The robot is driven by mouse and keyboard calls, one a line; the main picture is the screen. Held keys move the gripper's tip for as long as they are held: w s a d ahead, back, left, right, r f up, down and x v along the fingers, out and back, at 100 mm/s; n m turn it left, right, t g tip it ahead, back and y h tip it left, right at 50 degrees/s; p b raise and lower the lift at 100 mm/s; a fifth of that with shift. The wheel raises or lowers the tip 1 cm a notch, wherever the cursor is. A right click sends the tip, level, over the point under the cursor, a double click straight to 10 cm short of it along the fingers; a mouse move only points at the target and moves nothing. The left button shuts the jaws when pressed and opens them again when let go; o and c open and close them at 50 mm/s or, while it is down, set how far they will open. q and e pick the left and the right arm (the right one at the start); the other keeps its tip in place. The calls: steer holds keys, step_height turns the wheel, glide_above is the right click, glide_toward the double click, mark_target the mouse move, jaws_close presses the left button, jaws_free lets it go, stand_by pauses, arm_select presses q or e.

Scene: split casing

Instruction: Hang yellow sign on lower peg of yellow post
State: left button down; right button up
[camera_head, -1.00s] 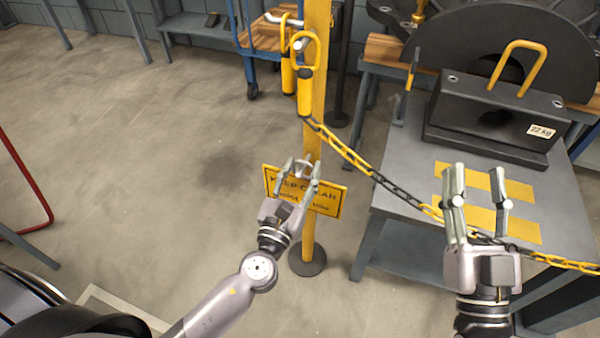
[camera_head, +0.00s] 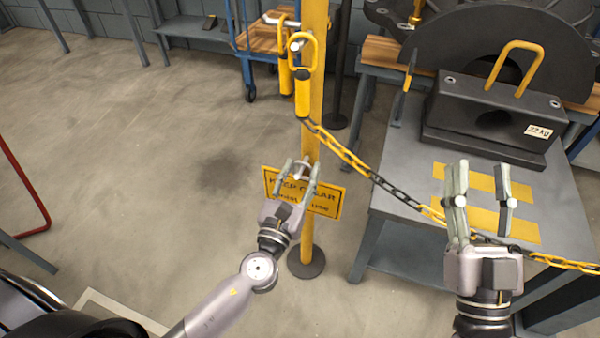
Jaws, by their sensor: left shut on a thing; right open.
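The yellow sign (camera_head: 325,200) with black lettering is upright, slightly tilted, in front of the lower part of the yellow post (camera_head: 316,105). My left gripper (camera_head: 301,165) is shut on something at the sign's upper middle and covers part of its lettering. A pale round tip, perhaps the lower peg, shows between its fingertips; whether the sign is around the peg cannot be told. The post stands on a dark round base (camera_head: 306,262). My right gripper (camera_head: 480,168) is open and empty above the grey table.
A yellow and black chain (camera_head: 345,152) runs from a yellow hook handle (camera_head: 302,75) on the post's upper peg down to the right. The grey table (camera_head: 405,165) carries a dark 22 kg block (camera_head: 490,115).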

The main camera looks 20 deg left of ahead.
arm_select(q)
steer(key=c, duration=0.9)
jaws_free()
steer(key=shift+o, duration=0.2)
